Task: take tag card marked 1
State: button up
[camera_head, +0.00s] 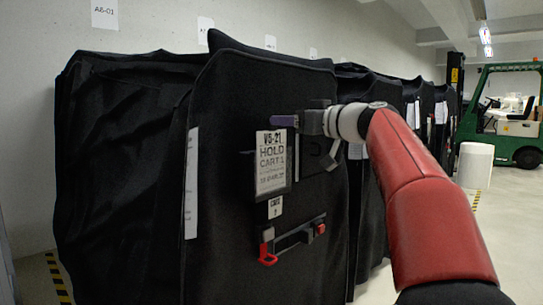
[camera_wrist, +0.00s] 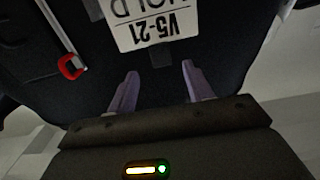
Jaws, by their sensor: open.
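A white tag card (camera_head: 271,163) reading "V5-21 HOLD CART 1" hangs on the front of the nearest black covered cart (camera_head: 230,110). In the wrist view the card (camera_wrist: 155,22) appears upside down at the top, with a dark clip-like tab at its edge. My gripper (camera_head: 284,121) is at the card's top edge in the head view, its purple fingers pointing left. In the wrist view my gripper (camera_wrist: 159,82) is open, with its two fingers apart and nothing held between them. The card lies beyond the fingertips. Whether either finger touches the cover cannot be told.
A latch bar with red ends (camera_head: 292,238) sits below the card, under a small white label (camera_head: 275,207). A white strip (camera_head: 191,183) is at the cover's left. More covered carts stand behind. A green forklift (camera_head: 515,115) and white cylinder (camera_head: 474,165) are at right.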

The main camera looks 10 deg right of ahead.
jog(key=p+x, duration=0.1)
jog(key=x, duration=0.4)
jog(key=shift+w+a+r+p, duration=0.15)
jog(key=shift+w+a+p, duration=0.05)
jog(key=shift+a+p, duration=0.2)
jog(key=shift+d, duration=0.1)
grip_shut()
